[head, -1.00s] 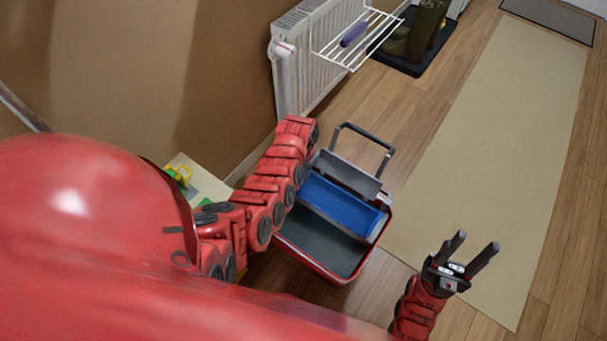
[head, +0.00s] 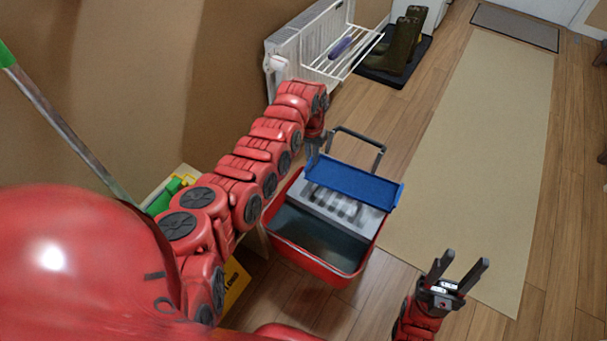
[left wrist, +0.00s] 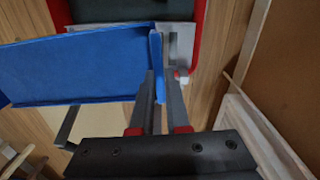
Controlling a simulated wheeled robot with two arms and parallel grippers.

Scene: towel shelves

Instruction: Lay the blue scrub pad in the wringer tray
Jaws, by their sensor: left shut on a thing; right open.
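The blue scrub pad (head: 352,183) is a flat rectangular piece with raised edges. My left gripper (head: 314,150) is shut on its edge; the left wrist view shows the jaws (left wrist: 157,85) on the upright right rim of the pad (left wrist: 80,75). The pad is over the back of the grey wringer tray (head: 325,206), whose slotted front part shows below it. Whether pad and tray touch I cannot tell. The tray sits on the red bucket (head: 317,272). My right gripper (head: 455,275) is open and empty, right of the bucket.
The bucket's black handle (head: 362,133) stands up behind the pad. A white radiator (head: 300,50) with a wire rack (head: 362,50) holding a purple item (head: 340,47) is behind. Boots (head: 402,45) stand on a dark mat. A beige runner (head: 480,150) lies clear to the right.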

